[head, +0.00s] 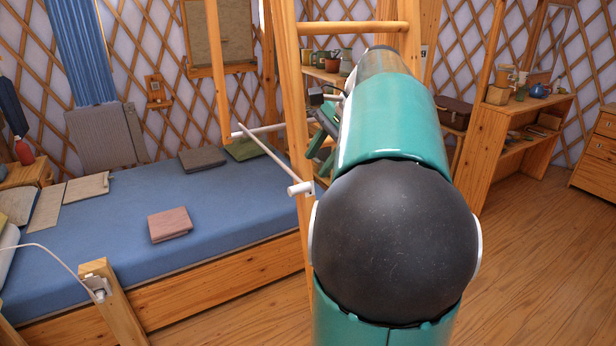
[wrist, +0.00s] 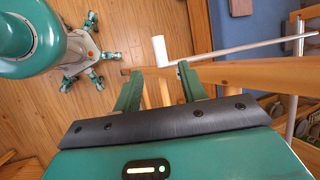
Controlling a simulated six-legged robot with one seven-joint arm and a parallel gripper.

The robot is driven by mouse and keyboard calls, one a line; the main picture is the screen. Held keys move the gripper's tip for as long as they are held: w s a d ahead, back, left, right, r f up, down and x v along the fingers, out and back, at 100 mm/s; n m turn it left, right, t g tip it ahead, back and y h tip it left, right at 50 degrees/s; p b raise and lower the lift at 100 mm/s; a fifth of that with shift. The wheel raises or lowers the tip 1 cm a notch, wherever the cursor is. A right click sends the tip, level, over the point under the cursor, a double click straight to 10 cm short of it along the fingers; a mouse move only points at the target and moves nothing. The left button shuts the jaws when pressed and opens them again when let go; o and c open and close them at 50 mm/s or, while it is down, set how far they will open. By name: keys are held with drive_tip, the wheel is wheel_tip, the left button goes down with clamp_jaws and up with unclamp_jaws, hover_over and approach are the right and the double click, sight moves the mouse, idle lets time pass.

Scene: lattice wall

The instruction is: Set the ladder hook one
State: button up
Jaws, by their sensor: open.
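A wooden ladder (head: 296,110) stands upright in front of the bed. A thin white rod (head: 268,153) slants across beside its left rail, with a thick white end piece (head: 300,188) at its lower end. In the wrist view the rod (wrist: 245,47) runs to the upper right, and the white end piece (wrist: 160,50) is just beyond the fingertips. My gripper (wrist: 159,70) is open and empty, its green fingers apart near a wooden rail (wrist: 228,75). In the head view my gripper (head: 322,135) is partly hidden by my arm. Whether the fingers touch the rod or wood, I cannot tell.
A blue bed (head: 90,240) with folded cloths and books fills the left. A wooden post (head: 112,305) with a white fitting stands at the front left. Shelves (head: 520,130) with small objects stand right, beside a chest of drawers (head: 597,155). The floor (head: 535,265) at right is clear.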

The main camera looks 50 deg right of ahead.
drive_tip(key=v, duration=0.4)
drive_tip(key=shift+s+d+r, duration=0.1)
idle(0.4)
drive_tip(key=a+f+n+h, duration=0.1)
drive_tip(key=a+f+n, duration=0.35)
drive_tip(key=a, duration=0.45)
drive_tip(key=a+f+n+h, duration=0.1)
drive_tip(key=a+f+n, duration=0.3)
drive_tip(key=a, duration=0.5)
drive_tip(key=a+f+n, duration=0.2)
drive_tip(key=a+n, duration=0.3)
drive_tip(key=a, duration=0.4)
drive_tip(key=s+a+f+n+t+h, duration=0.1)
drive_tip(key=s+a+f+n, duration=0.4)
drive_tip(key=a+f+n, duration=0.2)
drive_tip(key=shift+s+a+f, duration=0.2)
drive_tip(key=shift+s+a, duration=0.05)
drive_tip(key=shift+s, duration=0.05)
drive_tip(key=shift+s+d, duration=0.1)
